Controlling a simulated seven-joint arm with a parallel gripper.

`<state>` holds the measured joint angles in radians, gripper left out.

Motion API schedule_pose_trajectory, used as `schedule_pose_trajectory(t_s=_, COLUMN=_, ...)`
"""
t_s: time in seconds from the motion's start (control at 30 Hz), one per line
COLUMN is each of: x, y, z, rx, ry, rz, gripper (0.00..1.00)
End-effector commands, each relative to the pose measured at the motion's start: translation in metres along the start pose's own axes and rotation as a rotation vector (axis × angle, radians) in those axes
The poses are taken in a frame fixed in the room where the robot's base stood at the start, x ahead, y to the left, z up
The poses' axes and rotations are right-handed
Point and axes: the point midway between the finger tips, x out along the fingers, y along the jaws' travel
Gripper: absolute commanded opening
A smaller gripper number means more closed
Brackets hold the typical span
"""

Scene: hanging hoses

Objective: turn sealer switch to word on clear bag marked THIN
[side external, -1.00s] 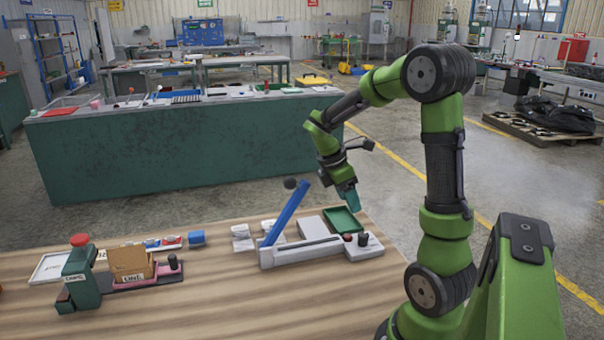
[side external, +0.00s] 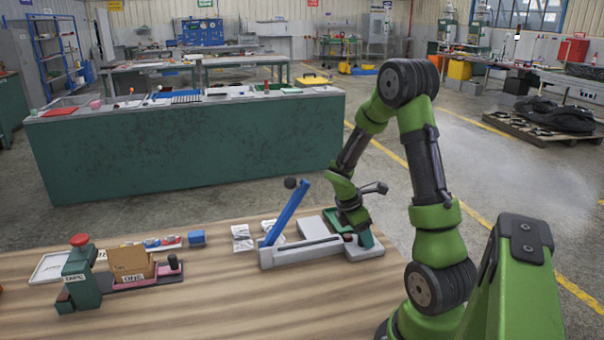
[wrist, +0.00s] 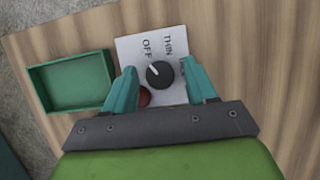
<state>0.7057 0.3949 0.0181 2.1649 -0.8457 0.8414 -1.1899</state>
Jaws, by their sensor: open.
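The sealer (side external: 300,252) is a grey bar with a raised blue lever (side external: 288,212). Its switch plate (wrist: 130,48) carries a black round knob (wrist: 160,75) with a white pointer mark. The mark points up-left, toward the word OFF; THIN is printed to its right, and another word is mostly hidden by a finger. My gripper (wrist: 158,70) is open, pointing down, one finger on each side of the knob; I cannot tell whether they touch it. In the side view my gripper (side external: 366,238) is over the switch end. Pale bags (side external: 242,238) lie left of the sealer, their marks unreadable.
A red button (wrist: 144,97) sits beside the knob, near the left finger. A green tray (wrist: 72,82) lies left of the plate. A green stamp press (side external: 82,272) and a cardboard box (side external: 130,263) stand at the table's left. The front table is clear.

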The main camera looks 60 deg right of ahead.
Motion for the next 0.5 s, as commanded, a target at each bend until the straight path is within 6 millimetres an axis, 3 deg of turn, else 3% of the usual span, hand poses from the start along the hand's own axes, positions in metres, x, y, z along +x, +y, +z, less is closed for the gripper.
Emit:
schedule_pose_trajectory(t_s=0.07, x=-0.0001, y=-0.0001, z=0.0, rx=0.0, ry=0.0, rz=0.0, gripper=0.55)
schedule_pose_trajectory(t_s=0.4, x=-0.0005, y=0.0, z=0.0, rx=0.0, ry=0.0, rz=0.0, gripper=0.03)
schedule_pose_trajectory(t_s=0.5, x=-0.0005, y=0.0, z=-0.0001, rx=0.001, ry=0.0, rz=-0.001, gripper=0.02)
